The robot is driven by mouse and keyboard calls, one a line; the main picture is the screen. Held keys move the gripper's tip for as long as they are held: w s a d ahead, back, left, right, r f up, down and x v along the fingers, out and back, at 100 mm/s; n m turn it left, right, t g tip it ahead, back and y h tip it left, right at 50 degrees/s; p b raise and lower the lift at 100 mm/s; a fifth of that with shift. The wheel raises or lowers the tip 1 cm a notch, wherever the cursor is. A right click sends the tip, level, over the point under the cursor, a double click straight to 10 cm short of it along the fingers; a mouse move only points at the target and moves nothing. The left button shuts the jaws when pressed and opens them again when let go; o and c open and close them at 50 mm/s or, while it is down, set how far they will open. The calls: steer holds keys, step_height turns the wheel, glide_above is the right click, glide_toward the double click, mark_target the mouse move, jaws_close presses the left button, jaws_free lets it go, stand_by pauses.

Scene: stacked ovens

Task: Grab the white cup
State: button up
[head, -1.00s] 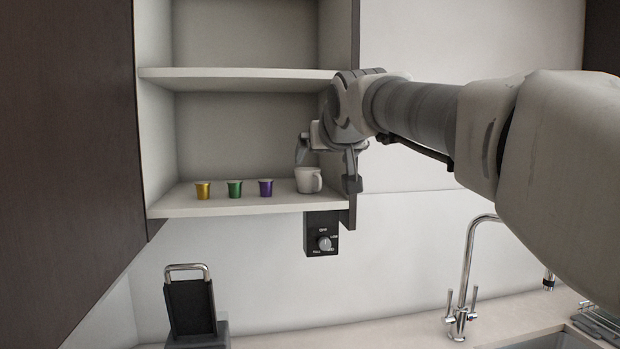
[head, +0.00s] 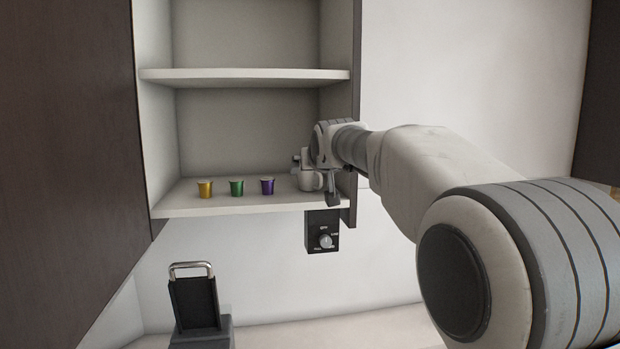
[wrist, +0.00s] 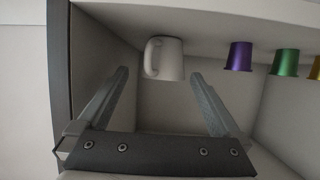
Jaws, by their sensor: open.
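The white cup (head: 308,181) stands on the lower shelf at its right end, partly hidden by my gripper in the head view. In the wrist view the white cup (wrist: 165,60) shows whole, with its handle to the left, just beyond and between the two fingertips. My gripper (head: 316,178) is at the cup, with one finger in front of it near the shelf edge. In the wrist view my gripper (wrist: 160,76) has its fingers spread wide with nothing between them. Whether a finger touches the cup cannot be told.
Gold (head: 205,188), green (head: 236,187) and purple (head: 267,186) capsules stand in a row left of the cup on the shelf (head: 240,207). The upper shelf (head: 245,75) is above. The cabinet's right wall (head: 355,110) is close beside my gripper. A black dial box (head: 322,232) hangs below.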

mark_target(309, 173)
steer(key=x, duration=0.1)
steer(key=p+x, duration=0.1)
steer(key=x, duration=0.1)
steer(key=shift+w+a+p, duration=0.25)
steer(key=shift+a+p, duration=0.05)
steer(key=shift+w+f, duration=0.4)
steer(key=shift+w, duration=0.25)
steer(key=c, duration=1.4)
